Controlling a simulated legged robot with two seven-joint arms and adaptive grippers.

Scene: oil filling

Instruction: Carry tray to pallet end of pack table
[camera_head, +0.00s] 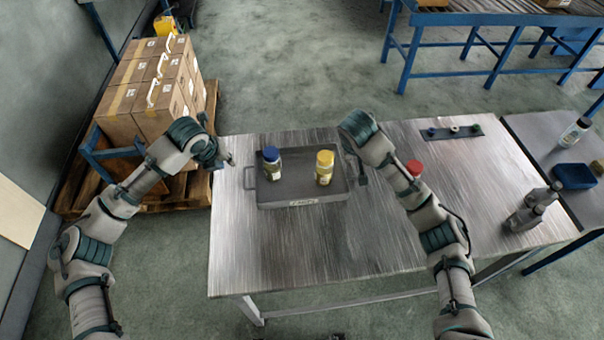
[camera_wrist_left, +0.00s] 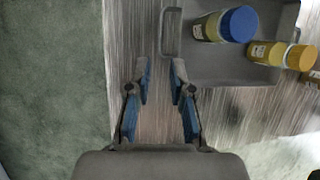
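The grey tray (camera_head: 290,189) lies on the metal pack table (camera_head: 290,255), near its left end. It holds a blue-capped jar (camera_head: 271,164) and a yellow-capped jar (camera_head: 324,168), both upright. The tray's left handle (camera_wrist_left: 171,33) shows in the left wrist view, ahead of my left gripper (camera_wrist_left: 160,72). My left gripper is open and empty, left of the tray and apart from the handle; it also shows in the head view (camera_head: 228,160). My right gripper (camera_head: 362,177) is beside the tray's right end; its fingers are too small and partly hidden to read.
Stacked cartons (camera_head: 155,90) stand on a wooden pallet (camera_head: 190,190) beyond the table's left end. A red-capped item (camera_head: 414,168) sits behind my right forearm. The table's front is clear.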

